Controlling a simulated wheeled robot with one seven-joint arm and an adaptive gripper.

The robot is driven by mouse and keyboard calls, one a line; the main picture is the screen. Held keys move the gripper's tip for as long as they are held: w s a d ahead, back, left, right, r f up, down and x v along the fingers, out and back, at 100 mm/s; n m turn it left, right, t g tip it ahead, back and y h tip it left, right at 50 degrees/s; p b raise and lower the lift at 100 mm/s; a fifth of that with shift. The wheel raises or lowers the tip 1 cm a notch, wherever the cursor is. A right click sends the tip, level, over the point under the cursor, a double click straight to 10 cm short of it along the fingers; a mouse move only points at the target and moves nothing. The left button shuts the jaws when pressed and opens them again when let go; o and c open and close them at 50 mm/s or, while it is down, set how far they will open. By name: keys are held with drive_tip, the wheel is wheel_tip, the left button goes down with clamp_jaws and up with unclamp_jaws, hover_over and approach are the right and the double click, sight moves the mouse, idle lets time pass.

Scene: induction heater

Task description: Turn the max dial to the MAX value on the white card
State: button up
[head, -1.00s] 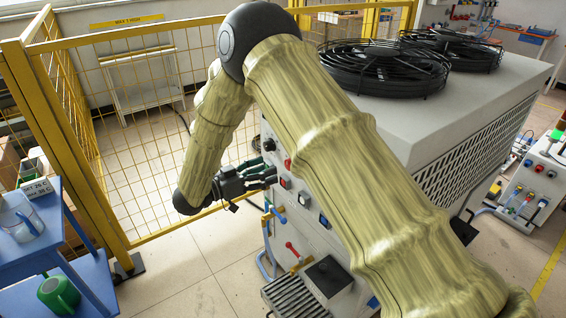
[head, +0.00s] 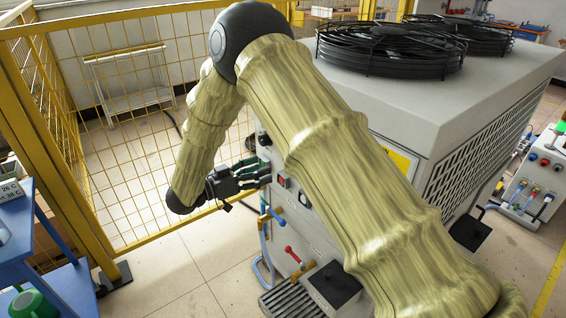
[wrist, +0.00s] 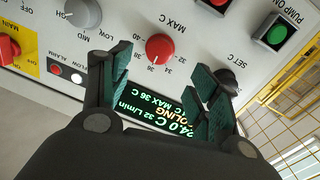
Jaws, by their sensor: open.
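The red MAX C dial (wrist: 160,47) shows upside down on the panel in the wrist view, with marks 34, 36 and 38 around it. My gripper (wrist: 163,68) is open, with one finger on each side of the dial's lower part; I cannot tell if either touches it. In the head view my gripper (head: 258,172) is at the machine's front panel. The green display (wrist: 160,112) reads 24.0 C, COOLING, 32 L/min and MAX 36 C, partly hidden by the fingers.
The black SET C dial (wrist: 229,80) is close to the right finger. A grey dial (wrist: 82,12), a green PUMP ON button (wrist: 276,33) and a red switch (wrist: 8,47) surround the area. A yellow mesh fence (head: 120,110) stands behind my arm.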

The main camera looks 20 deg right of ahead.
drive_tip(key=x, duration=0.9)
drive_tip(key=shift+p, duration=0.4)
drive_tip(key=shift+d, duration=0.15)
drive_tip(key=c, duration=1)
